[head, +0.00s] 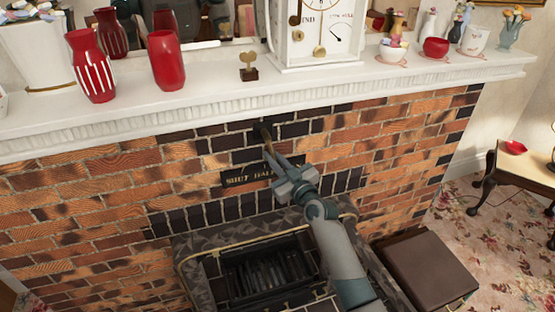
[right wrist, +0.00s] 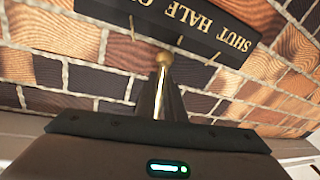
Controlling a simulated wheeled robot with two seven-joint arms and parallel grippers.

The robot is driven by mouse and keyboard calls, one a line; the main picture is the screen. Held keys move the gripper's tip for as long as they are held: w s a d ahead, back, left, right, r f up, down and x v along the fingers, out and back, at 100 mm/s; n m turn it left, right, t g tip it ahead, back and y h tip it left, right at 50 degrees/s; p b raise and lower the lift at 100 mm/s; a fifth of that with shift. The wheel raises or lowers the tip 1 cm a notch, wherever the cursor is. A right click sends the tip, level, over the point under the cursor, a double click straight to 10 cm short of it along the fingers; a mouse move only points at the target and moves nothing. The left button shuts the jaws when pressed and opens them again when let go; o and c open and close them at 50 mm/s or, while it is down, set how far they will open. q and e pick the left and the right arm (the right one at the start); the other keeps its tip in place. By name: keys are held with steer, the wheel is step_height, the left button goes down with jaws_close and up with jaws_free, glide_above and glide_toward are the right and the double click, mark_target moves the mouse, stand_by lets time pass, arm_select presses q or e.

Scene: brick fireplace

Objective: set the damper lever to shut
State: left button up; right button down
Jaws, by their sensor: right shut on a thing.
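The damper lever is a slim brass rod with a round knob; in the right wrist view its knob (right wrist: 165,60) sticks out past my fingertips. The knob lies left of the word SHUT, near the plaque's edge. In the head view the plaque (head: 236,179) is on the brick above the firebox, partly hidden by my right gripper (head: 270,157). That gripper is shut on the lever. My left gripper is out of view.
A white mantel (head: 200,92) juts out above the lever, holding red vases (head: 166,60), a white clock (head: 318,35) and small ornaments. The firebox (head: 268,275) is below. A brown box-like seat (head: 430,268) stands at the right.

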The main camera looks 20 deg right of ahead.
steer(key=shift+a+f+m, duration=0.2)
steer(key=shift+a+m, duration=0.45)
steer(key=shift+m, duration=0.35)
steer(key=shift+a+m+t+b, duration=0.4)
steer(key=shift+a+m, duration=0.25)
steer(key=shift+m, duration=0.35)
steer(key=a+m, duration=0.1)
steer(key=m, duration=0.1)
steer(key=m+h, duration=0.1)
steer(key=a+r+m+t, duration=0.1)
steer(key=m, duration=0.1)
steer(key=shift+s+a+m+p, duration=0.1)
steer(key=shift+a+m+p, duration=0.2)
steer(key=shift+a, duration=0.05)
steer(key=shift+h, duration=0.4)
steer(key=c, duration=1.8)
jaws_free()
steer(key=shift+c, duration=0.2)
steer(key=shift+r, duration=0.1)
